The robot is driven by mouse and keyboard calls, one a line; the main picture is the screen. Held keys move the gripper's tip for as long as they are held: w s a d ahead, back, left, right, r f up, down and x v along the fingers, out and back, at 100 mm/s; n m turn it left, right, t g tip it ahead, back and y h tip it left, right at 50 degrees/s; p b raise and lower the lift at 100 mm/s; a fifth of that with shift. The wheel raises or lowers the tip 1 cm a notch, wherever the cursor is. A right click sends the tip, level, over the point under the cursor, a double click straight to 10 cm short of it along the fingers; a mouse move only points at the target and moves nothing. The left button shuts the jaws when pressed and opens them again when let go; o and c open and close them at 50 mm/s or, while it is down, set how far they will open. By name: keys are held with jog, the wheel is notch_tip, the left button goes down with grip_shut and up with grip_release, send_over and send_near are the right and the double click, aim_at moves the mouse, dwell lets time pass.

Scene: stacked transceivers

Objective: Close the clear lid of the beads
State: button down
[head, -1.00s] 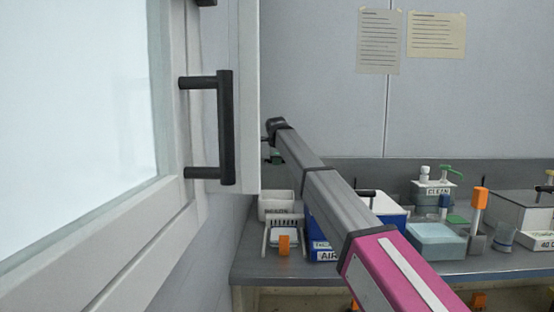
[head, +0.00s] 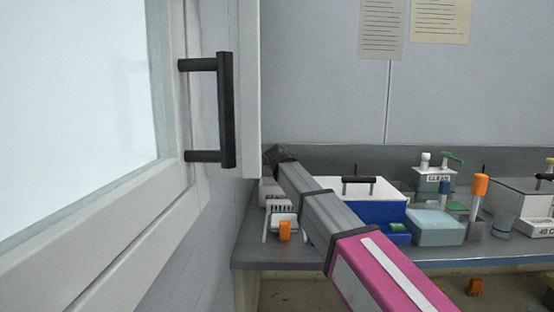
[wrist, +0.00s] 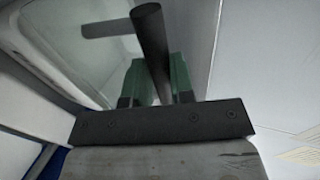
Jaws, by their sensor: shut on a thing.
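In the wrist view, the green fingers of my gripper (wrist: 159,76) are shut around a round black bar handle (wrist: 149,28). A clear panel (wrist: 70,45), which looks like the clear lid, shows behind and to the left of the handle. How far the lid is open cannot be told. In the head view, my arm reaches to the left end of the bench, and its dark end hides the fingers and the lid. Only a pale edge of the beads bin (head: 266,193) shows beside the arm.
A white cabinet door (head: 205,120) with a black handle fills the left, close to my arm's end. On the bench stand a white rack (head: 283,205), a blue box with a white lid (head: 372,212), a pale blue box (head: 436,228) and an orange-topped item (head: 480,186).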

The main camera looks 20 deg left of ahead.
jog(key=shift+s+d+f, duration=0.15)
jog(key=shift+s+f, duration=0.2)
jog(key=shift+f, duration=0.3)
jog(key=shift+s+d+f, duration=0.15)
jog(key=shift+s+f, duration=0.15)
jog(key=shift+f, duration=0.3)
jog(key=c, duration=1)
grip_release()
jog(key=shift+r, duration=0.1)
jog(key=v, duration=1)
jog(key=shift+s+r, duration=0.1)
jog(key=shift+s, duration=0.2)
